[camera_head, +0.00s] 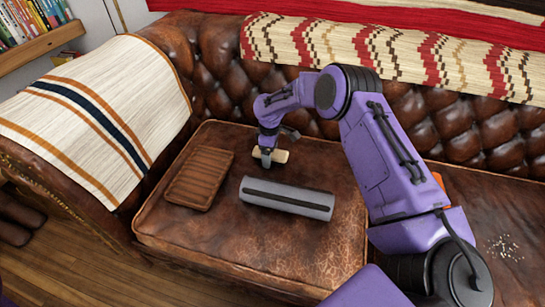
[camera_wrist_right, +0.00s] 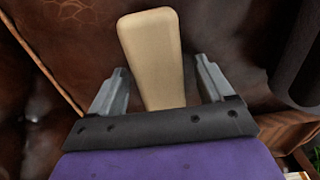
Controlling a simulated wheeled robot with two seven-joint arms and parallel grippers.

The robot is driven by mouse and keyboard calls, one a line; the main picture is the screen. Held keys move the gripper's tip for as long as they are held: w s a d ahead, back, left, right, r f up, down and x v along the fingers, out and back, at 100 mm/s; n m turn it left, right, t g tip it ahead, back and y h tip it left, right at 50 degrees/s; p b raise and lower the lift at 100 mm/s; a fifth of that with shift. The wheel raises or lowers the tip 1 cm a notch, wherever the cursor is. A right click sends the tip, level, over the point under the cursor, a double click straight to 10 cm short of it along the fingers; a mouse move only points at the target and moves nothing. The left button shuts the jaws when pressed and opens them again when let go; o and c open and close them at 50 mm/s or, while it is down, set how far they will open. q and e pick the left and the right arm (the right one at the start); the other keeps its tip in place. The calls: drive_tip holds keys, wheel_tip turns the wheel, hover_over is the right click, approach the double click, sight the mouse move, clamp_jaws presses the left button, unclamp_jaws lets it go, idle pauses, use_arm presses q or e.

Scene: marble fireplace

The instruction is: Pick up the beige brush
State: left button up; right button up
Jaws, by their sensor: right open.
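The beige brush (camera_head: 279,156) lies on the brown leather sofa seat, behind the grey box. In the right wrist view its pale, flat beige body (camera_wrist_right: 155,55) extends between the two fingers and beyond them. My right gripper (camera_head: 266,160) is at the brush, and its arm comes in from the right. In the right wrist view the right gripper (camera_wrist_right: 163,85) is open, with one finger on each side of the brush and gaps showing beside it. The near end of the brush is hidden behind the gripper body. My left gripper is not in view.
A brown slatted wooden tray (camera_head: 198,178) lies left of the brush. A long grey box with a black strip (camera_head: 287,198) lies in front of it. The tufted backrest (camera_head: 215,65) rises behind. White bits (camera_head: 504,247) lie on the right seat.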

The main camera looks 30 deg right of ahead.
drive_tip(key=c, duration=1.1)
drive_tip(key=shift+r, duration=0.1)
drive_tip(key=shift+r, duration=0.35)
wheel_tip(320, 180, up, 3)
drive_tip(key=shift+f+p, duration=0.1)
drive_tip(key=shift+p, duration=0.5)
drive_tip(key=s+a+r+p, duration=0.3)
drive_tip(key=s+a+r, duration=0.4)
drive_tip(key=s, duration=0.5)
wheel_tip(320, 180, up, 2)
drive_tip(key=shift+r+p, duration=0.2)
drive_tip(key=shift+p, duration=0.2)
